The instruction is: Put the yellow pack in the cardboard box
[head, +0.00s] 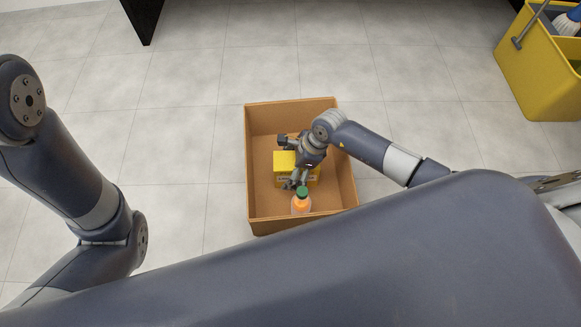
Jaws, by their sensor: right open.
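The cardboard box (262,126) stands open on the tiled floor in the middle of the head view. The yellow pack (284,161) is inside the box, near its middle, partly hidden by my right gripper. My right gripper (291,165) reaches down into the box from the right, open and right over the pack. I cannot tell whether its fingers touch the pack. My left arm is at the left edge, but its gripper is out of view.
A bottle with a green cap (302,192) and orange contents is in the box, near its front wall. A yellow bucket (538,72) stands at the upper right. A dark furniture leg (143,18) is at the top left. The tiled floor left of the box is clear.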

